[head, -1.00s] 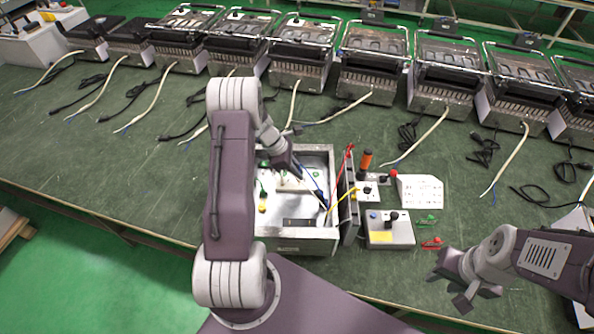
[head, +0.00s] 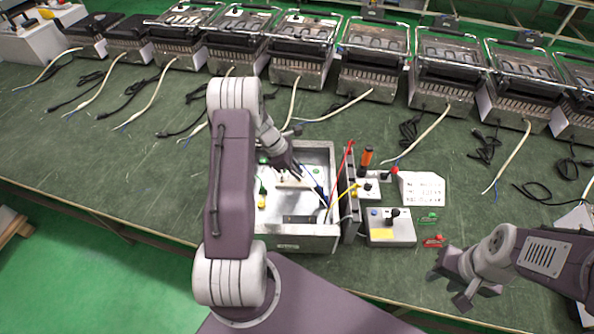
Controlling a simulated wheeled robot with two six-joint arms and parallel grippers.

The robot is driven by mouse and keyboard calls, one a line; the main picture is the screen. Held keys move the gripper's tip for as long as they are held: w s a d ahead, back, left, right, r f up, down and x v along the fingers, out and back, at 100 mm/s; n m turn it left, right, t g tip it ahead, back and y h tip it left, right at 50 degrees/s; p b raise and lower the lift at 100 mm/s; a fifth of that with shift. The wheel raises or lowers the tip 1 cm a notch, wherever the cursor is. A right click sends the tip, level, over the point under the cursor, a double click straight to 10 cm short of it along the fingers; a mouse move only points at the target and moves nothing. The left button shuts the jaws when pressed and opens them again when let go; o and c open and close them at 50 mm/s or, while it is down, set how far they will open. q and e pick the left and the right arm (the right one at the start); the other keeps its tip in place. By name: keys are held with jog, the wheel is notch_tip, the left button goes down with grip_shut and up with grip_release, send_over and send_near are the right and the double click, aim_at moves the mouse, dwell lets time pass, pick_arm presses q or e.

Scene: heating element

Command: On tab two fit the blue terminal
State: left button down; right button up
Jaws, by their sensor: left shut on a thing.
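An open metal box (head: 289,244) stands on the bench, holding pale parts and coloured terminals. A blue wire (head: 318,191) runs inside its right half; its blue terminal end is too small to make out. My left gripper (head: 297,174) reaches down into the box from above. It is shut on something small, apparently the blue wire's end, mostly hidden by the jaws. I cannot tell which tab is tab two or whether the terminal touches one. My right gripper (head: 449,291) is open and empty at the bench's front edge.
A red wire (head: 345,163) and a yellow wire (head: 346,193) cross the box's right side. Right of it are a control box (head: 391,238), an orange-handled tool (head: 367,156), a white sign block (head: 422,188) and green and red clips. Several grills line the back.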

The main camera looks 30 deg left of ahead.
pick_arm(q)
jog(key=shift+f, duration=0.4)
jog(key=c, duration=1.3)
grip_release()
jog(key=shift+c, duration=0.2)
jog(key=v, duration=0.9)
